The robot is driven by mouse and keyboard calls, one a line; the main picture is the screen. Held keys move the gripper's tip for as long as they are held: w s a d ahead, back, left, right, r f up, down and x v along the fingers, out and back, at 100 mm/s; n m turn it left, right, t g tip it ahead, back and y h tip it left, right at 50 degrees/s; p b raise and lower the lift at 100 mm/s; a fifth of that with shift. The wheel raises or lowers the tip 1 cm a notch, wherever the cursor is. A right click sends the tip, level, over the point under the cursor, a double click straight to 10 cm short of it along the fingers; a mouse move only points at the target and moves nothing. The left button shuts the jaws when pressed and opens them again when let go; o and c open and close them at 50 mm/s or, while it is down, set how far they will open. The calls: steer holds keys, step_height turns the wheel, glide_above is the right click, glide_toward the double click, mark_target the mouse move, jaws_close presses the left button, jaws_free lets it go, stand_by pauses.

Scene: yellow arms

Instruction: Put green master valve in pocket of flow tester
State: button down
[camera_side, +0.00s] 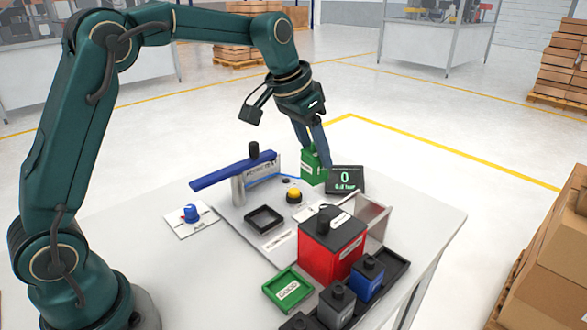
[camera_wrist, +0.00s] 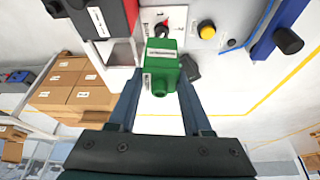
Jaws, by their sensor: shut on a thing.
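The green master valve (camera_side: 314,166) is between the fingers of my gripper (camera_side: 317,155), which is shut on it at the back of the table, just left of the small display. In the wrist view the green valve (camera_wrist: 162,62) sits between my fingertips (camera_wrist: 162,78), its round neck towards the camera. The flow tester (camera_side: 275,243) is a pale plate with an empty black square pocket (camera_side: 264,218), a yellow button (camera_side: 294,195) and a raised blue lever arm (camera_side: 225,173). I cannot tell whether the valve's underside touches the table.
A black display (camera_side: 345,179) reads 0 and 0.0 bar. A red block (camera_side: 331,248) with a black knob stands in front, by a clear-walled box. A black tray (camera_side: 396,268) holds blue and grey blocks. A green GOOD tray (camera_side: 288,290) lies front centre. A blue knob (camera_side: 190,213) is left.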

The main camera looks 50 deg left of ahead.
steer(key=s+a+n, duration=0.1)
steer(key=s+a, duration=0.6)
steer(key=a, duration=0.1)
steer(key=shift+y, duration=0.3)
steer(key=shift+w+d+f, duration=0.1)
steer(key=shift+d+f, duration=0.05)
steer(key=shift+f, duration=5.3)
steer(key=shift+f, duration=0.1)
steer(key=shift+c, duration=1.7)
jaws_free()
